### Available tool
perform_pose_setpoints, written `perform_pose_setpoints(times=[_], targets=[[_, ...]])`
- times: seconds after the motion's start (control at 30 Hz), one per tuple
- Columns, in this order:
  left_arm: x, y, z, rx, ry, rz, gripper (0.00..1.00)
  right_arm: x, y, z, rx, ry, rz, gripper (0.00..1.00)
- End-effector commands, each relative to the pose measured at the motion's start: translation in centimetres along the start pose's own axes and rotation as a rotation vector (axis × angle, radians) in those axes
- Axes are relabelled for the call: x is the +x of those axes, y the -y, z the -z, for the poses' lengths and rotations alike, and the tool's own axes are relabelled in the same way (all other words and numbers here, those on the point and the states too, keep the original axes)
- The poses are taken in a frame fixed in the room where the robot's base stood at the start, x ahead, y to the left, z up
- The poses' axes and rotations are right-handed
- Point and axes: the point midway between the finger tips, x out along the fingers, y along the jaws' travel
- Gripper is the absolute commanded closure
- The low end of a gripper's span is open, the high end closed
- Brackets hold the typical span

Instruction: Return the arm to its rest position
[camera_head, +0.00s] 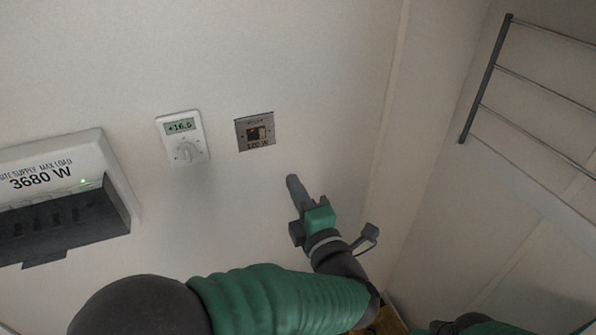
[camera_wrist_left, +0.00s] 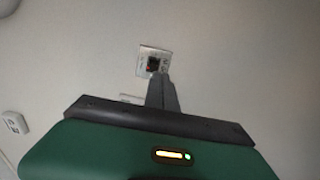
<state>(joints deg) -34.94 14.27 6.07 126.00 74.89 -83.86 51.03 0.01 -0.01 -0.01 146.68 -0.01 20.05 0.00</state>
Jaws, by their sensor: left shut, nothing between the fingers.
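My left arm comes in from the bottom left in the head view, in green and dark grey. My left gripper (camera_head: 292,182) is shut and empty, its fingers pointing up the wall, a little below and right of a small metal switch plate (camera_head: 255,131). In the left wrist view the shut fingers (camera_wrist_left: 160,80) point at the same switch plate (camera_wrist_left: 155,60), and their tips overlap its lower edge in the picture. I cannot tell whether they touch the wall. My right gripper is not visible.
A white thermostat (camera_head: 183,139) reading +16.5 is on the wall left of the switch plate. A supply box (camera_head: 60,175) marked 3680 W with a dark lower part sticks out at the far left. A metal rack (camera_head: 530,90) is at the right. The wall between is bare.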

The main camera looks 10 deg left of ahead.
Motion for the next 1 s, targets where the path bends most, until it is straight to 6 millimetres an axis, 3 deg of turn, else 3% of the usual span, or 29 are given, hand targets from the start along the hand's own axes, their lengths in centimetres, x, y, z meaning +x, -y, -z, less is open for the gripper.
perform_pose_setpoints(times=[0.17, 0.27, 0.37, 0.47, 0.57, 0.6, 0.7, 0.83, 1.0], targets=[[0.4, 0.2, 0.1, 0.015, 0.019, 0.007, 1.0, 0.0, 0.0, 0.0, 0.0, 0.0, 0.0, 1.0], [1.9, 1.9, -1.2, 0.127, 0.14, 0.056, 1.0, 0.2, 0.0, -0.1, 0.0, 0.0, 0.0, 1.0], [3.1, 5.9, -2.9, 0.383, 0.381, 0.146, 1.0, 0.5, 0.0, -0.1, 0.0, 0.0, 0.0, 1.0], [1.7, 12.2, -2.5, 0.736, 0.68, 0.259, 1.0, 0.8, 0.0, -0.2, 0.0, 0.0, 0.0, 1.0], [-1.9, 18.9, 1.9, 1.095, 0.982, 0.394, 1.0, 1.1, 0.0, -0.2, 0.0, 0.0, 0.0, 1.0], [-3.6, 21.0, 4.2, 1.214, 1.088, 0.446, 1.0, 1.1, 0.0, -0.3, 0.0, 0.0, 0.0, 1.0], [-7.2, 24.4, 9.9, 1.435, 1.302, 0.561, 1.0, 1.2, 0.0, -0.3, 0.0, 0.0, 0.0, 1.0], [-10.0, 26.2, 14.8, 1.584, 1.471, 0.657, 1.0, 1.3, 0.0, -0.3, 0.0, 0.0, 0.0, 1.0], [-10.9, 26.5, 16.3, 1.625, 1.525, 0.687, 1.0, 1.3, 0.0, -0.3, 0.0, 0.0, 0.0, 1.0]])
